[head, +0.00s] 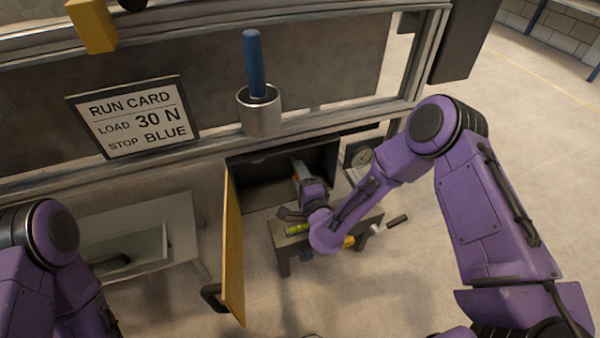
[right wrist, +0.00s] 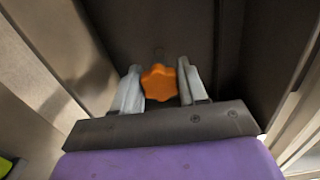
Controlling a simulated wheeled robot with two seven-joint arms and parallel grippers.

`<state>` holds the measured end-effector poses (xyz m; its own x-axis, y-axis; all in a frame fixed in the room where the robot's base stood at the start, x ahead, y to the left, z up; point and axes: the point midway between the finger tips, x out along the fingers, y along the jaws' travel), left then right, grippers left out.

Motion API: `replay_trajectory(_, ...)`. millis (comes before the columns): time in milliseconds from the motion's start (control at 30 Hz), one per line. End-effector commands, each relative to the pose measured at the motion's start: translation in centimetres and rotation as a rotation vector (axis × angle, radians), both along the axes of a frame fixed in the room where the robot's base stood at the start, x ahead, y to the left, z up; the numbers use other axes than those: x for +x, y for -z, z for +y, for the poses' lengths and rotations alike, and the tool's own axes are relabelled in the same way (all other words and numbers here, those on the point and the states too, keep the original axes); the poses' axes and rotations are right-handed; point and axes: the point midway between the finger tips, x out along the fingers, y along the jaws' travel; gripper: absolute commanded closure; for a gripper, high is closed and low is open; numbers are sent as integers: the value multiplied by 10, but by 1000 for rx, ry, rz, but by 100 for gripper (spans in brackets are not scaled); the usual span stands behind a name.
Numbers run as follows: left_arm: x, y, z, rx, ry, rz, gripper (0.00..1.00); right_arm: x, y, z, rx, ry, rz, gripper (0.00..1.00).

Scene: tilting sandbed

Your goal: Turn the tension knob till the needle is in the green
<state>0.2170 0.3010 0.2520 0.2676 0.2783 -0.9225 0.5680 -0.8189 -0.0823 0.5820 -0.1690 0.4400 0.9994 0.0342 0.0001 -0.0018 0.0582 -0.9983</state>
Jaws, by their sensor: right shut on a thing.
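The tension knob is an orange, lobed knob (right wrist: 159,82) on the dark back wall of a recess. It sits between the two pale fingers of my right gripper (right wrist: 159,70), which are shut on it. In the head view my right gripper (head: 298,172) reaches into the open dark box (head: 258,192); my wrist hides the knob there.
The box's yellow door (head: 232,250) hangs open on the left. A run card (head: 135,116) reads "LOAD 30 N, STOP BLUE". A metal cup (head: 260,117) with a blue rod is on the rail. A small dark bench (head: 283,243) with loose items is below my right wrist.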

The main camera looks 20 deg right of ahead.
Motion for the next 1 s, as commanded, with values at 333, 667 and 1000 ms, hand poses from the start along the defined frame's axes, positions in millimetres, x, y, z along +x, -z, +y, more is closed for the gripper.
replay_trajectory(333,1,-12,1,1,1,-1,60,-1,-1,1,-308,-2,-9,88)
replay_trajectory(667,1,-18,1,3,2,-1,60,-1,0,0,-505,-1,-15,88)
replay_trajectory(1000,1,-20,1,2,2,-2,60,-1,1,0,-579,0,-18,88)
